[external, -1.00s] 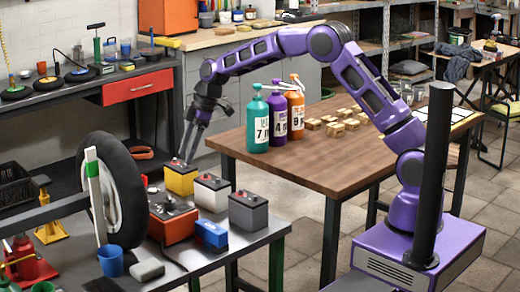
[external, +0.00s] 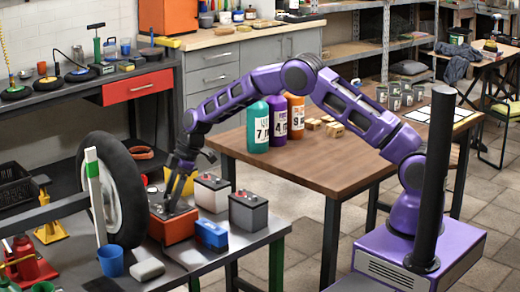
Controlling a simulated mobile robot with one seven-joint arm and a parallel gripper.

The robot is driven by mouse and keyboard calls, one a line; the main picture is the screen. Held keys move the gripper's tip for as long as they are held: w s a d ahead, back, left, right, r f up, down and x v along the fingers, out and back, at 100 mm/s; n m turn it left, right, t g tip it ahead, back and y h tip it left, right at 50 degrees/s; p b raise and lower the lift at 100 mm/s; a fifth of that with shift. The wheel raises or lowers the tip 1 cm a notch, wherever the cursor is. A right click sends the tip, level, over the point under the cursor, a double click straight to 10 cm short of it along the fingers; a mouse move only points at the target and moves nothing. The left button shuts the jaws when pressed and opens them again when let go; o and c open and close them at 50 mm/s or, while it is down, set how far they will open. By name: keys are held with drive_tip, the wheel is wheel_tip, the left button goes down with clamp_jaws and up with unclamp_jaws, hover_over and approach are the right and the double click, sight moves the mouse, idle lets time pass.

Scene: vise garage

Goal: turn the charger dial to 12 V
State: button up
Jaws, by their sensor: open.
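The charger (external: 176,229) is a red-orange box with a dark top panel on the metal bench, just right of the wheel. Its dial is too small to make out, and part of the top is covered by my gripper. My gripper (external: 172,205) points down at the charger's top, its fingers apart. I cannot tell whether they touch the dial.
A white battery (external: 212,193), a grey battery (external: 248,211) and a blue box (external: 211,234) stand right of the charger. A yellow battery is mostly hidden behind my gripper. The upright wheel (external: 120,190) is close on the left. A blue cup (external: 110,261) stands in front.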

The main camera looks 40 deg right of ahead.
clamp_jaws()
idle(0.3)
